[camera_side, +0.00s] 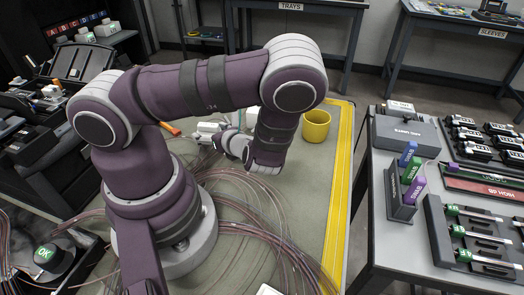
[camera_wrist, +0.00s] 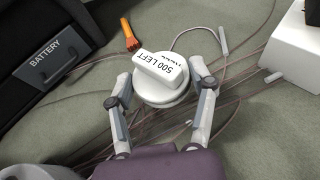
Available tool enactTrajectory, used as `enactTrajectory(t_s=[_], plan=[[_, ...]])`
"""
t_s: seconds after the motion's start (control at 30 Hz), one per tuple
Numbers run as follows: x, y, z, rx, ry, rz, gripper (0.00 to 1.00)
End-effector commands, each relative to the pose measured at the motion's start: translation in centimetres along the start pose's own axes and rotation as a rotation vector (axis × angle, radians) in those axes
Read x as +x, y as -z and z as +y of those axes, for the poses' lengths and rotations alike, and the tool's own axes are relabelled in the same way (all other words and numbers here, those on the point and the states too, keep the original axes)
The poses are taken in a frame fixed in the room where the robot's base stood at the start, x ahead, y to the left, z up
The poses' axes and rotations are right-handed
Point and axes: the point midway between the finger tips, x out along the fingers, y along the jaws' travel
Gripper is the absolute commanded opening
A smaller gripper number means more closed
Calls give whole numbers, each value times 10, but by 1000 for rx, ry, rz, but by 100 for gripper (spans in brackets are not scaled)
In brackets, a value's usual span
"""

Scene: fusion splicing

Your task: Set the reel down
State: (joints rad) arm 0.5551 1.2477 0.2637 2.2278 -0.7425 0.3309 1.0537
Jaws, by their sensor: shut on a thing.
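The reel (camera_wrist: 160,92) is a round white spool with a raised block lettered "500 LEFT" in the wrist view. My gripper (camera_wrist: 161,82) has one finger on each side of it and is shut on it. A thin pale fibre lead loops from the reel's right side to a small grey end piece. Whether the reel touches the surface below cannot be told. In the side view my gripper (camera_side: 228,140) is low over the green-grey mat, beyond my arm's elbow, and the reel is hard to make out there.
In the wrist view an orange-tipped tool (camera_wrist: 130,34) lies just beyond the reel, a dark case labelled BATTERY (camera_wrist: 46,62) is at left, and a white box (camera_wrist: 298,52) is at right. Loose reddish cables cross the mat. A yellow cup (camera_side: 316,127) stands right of my gripper.

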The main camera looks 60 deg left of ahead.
Motion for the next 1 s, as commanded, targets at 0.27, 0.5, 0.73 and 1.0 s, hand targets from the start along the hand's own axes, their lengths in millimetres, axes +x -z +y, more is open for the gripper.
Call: enactTrajectory(t_s=[0.27, 0.5, 0.73, 1.0], plan=[[-20, -47, 0, -4, 3, 2, 19], [14, -43, 14, 50, 74, -3, 19], [32, -26, 20, 51, 122, 3, 19], [96, -45, -32, 38, 127, -2, 19]])
